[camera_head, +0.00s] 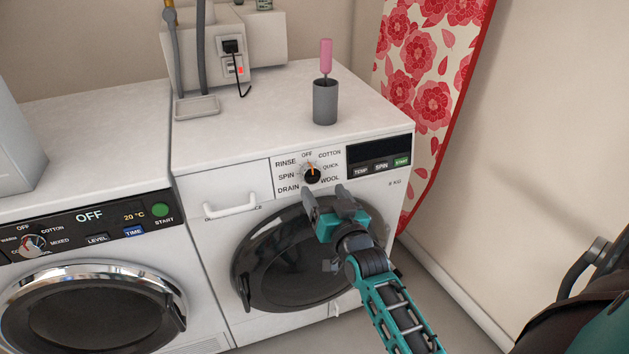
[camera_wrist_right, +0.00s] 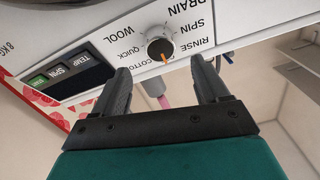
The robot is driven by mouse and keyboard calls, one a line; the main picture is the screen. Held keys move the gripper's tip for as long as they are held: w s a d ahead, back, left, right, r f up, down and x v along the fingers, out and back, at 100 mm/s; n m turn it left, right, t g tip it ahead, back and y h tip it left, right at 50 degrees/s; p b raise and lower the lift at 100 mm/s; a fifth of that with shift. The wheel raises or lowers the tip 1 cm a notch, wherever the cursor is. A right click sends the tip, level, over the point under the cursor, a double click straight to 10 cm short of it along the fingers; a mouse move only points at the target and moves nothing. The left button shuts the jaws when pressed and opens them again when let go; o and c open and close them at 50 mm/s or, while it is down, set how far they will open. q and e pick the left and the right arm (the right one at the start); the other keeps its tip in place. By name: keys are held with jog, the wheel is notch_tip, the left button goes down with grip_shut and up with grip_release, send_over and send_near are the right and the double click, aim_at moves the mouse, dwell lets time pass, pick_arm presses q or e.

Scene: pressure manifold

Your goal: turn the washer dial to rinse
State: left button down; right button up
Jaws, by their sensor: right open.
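The washer dial (camera_head: 312,175) is a dark knob with an orange pointer on the right washer's white front panel. Its pointer aims up at OFF in the head view; RINSE is printed to the upper left. In the right wrist view the dial (camera_wrist_right: 160,48) appears upside down, beyond the fingertips. My right gripper (camera_head: 326,196) is open and empty, just below and in front of the dial. Its two fingers, also in the right wrist view (camera_wrist_right: 160,80), are apart, with a gap between them and the dial. My left gripper is not in view.
The right washer's dark round door (camera_head: 275,265) and drawer handle (camera_head: 231,207) are near the right arm. A grey cup (camera_head: 325,103) with a pink-handled brush (camera_head: 326,56) stands on top. Another washer (camera_head: 90,240) stands left; a floral board (camera_head: 425,75) leans right.

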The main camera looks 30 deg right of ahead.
aim_at(313, 175)
jog(key=b+x, duration=0.1)
jog(key=x, duration=0.4)
jog(key=shift+w+d, duration=0.1)
jog(key=shift+w, duration=0.1)
jog(key=shift+w+d, duration=0.1)
jog(key=shift+w, duration=0.45)
jog(key=shift+c, duration=0.4)
jog(key=c, duration=1)
jog(key=shift+o, duration=0.2)
